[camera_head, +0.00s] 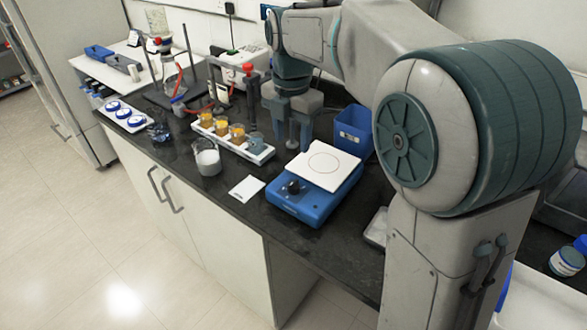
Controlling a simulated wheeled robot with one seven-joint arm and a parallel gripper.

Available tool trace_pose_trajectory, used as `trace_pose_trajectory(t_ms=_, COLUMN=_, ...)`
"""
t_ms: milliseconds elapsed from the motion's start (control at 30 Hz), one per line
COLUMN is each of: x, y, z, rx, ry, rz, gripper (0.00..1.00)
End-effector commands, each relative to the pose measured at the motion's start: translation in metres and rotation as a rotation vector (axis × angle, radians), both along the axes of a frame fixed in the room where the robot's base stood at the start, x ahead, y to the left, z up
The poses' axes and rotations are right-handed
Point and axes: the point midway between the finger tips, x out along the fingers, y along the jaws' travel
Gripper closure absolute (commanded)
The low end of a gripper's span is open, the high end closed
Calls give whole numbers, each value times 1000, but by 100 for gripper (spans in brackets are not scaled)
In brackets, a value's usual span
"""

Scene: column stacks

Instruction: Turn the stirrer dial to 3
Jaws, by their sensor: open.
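The stirrer (303,205) is a blue box with a white square top plate (322,165) marked with a thin circle. It stands near the front edge of the dark bench. Its black dial (293,187) is on the sloped front face; its setting is too small to read. My gripper (292,136) points down behind the plate's far left corner, above the bench. It is open, with its fingers apart and nothing seen between them. It is apart from the dial, which is nearer the front.
A white rack (262,155) with amber-filled jars stands left of the stirrer. A blue bin (353,129) stands behind the stirrer. Glassware on stands (180,82) is farther left.

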Motion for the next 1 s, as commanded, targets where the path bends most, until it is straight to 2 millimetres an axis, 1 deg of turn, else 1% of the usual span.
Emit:
trace_pose_trajectory(t_ms=167, x=0, y=-4, z=-33, rx=-2, ry=5, rz=-9, gripper=50)
trace_pose_trajectory(t_ms=400, x=-1, y=-2, z=-85, rx=-1, ry=5, rz=-7, gripper=50)
trace_pose_trajectory(t_ms=500, x=-1, y=-2, z=-102, rx=-1, ry=5, rz=-6, gripper=50)
trace_pose_trajectory(t_ms=600, x=-1, y=-2, z=-115, rx=-1, ry=3, rz=-7, gripper=50)
trace_pose_trajectory(t_ms=700, x=-1, y=-1, z=-124, rx=-1, ry=2, rz=-6, gripper=50)
trace_pose_trajectory(t_ms=800, x=-1, y=-1, z=-128, rx=0, ry=1, rz=-6, gripper=50)
trace_pose_trajectory(t_ms=1000, x=-1, y=-1, z=-129, rx=1, ry=1, rz=-6, gripper=50)
